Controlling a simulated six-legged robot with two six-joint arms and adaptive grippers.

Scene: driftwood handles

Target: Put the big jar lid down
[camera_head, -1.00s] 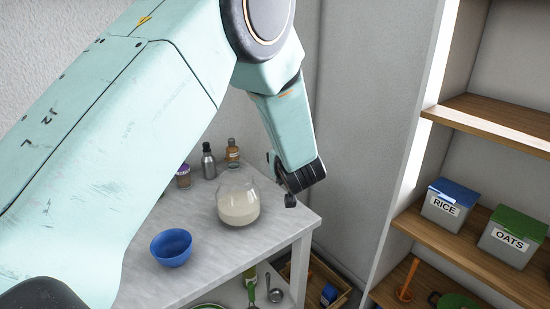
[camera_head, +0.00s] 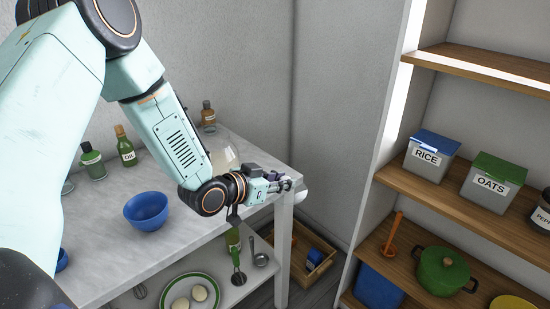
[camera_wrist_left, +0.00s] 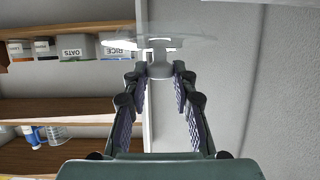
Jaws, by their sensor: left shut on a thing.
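The big jar lid (camera_wrist_left: 160,68) is clear glass with a knob, seen in the left wrist view just past my fingertips. My left gripper (camera_wrist_left: 160,76) is shut on its knob, with the wide disc beyond the fingers. In the head view my left gripper (camera_head: 288,184) points right at the table's right corner, and the lid is mostly hidden or too faint to make out. The big glass jar (camera_head: 223,159) with pale contents stands on the table behind my left forearm, partly hidden. My right gripper is not in view.
The marble-topped table (camera_head: 185,236) holds a blue bowl (camera_head: 146,211), a green oil bottle (camera_head: 125,147) and a brown bottle (camera_head: 208,116). A wooden shelf unit (camera_head: 462,214) at right carries rice and oats boxes and a green pot (camera_head: 444,270). Bare tabletop lies around the bowl.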

